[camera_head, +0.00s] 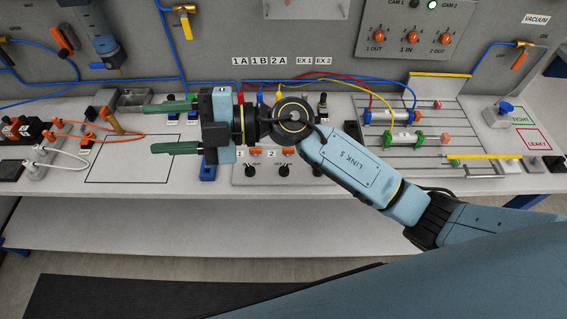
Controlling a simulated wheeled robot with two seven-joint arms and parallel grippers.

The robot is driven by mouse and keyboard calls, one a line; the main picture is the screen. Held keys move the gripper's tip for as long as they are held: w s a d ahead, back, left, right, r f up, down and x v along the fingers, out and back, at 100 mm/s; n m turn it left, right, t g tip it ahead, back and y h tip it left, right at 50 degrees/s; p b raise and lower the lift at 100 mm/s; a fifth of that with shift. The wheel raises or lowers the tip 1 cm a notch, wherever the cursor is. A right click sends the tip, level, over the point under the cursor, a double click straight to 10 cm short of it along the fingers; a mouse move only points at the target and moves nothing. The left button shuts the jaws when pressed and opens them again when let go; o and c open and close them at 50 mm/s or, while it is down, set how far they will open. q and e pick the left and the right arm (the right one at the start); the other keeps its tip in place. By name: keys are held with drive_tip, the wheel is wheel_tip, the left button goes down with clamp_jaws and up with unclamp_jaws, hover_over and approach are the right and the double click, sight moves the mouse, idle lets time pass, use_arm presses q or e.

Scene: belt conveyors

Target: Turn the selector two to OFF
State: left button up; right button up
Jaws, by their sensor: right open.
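A light control panel below my right arm carries black selector knobs in a row, with orange parts above them. The knob beside the label "2", which I take as selector two (283,171), is the middle one; its pointer setting is too small to read. A knob by the label "1" (250,171) is to its left. My right gripper (173,128) is open and empty, its two green fingers pointing left over the bench, left of the panel and apart from the knobs. My right wrist and forearm hide the upper part of the panel. My left gripper is not in view.
Blue, red and yellow tubes run behind my wrist. A slotted plate (437,175) with cylinders is at right, and a blue push button (504,108) beyond it. Orange and white cables lie at left.

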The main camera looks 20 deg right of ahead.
wheel_tip(320, 180, down, 8)
drive_tip(key=d+n+g+h, duration=0.1)
drive_tip(key=n+g+h, duration=0.2)
drive_tip(key=h, duration=0.3)
drive_tip(key=m+h, duration=0.3)
drive_tip(key=h, duration=1)
approach(284, 166)
drive_tip(key=f, duration=0.9)
drive_tip(key=shift+s+f+p, duration=0.1)
drive_tip(key=shift+s+p, duration=0.15)
drive_tip(key=shift+p, duration=0.05)
drive_tip(key=c, duration=1)
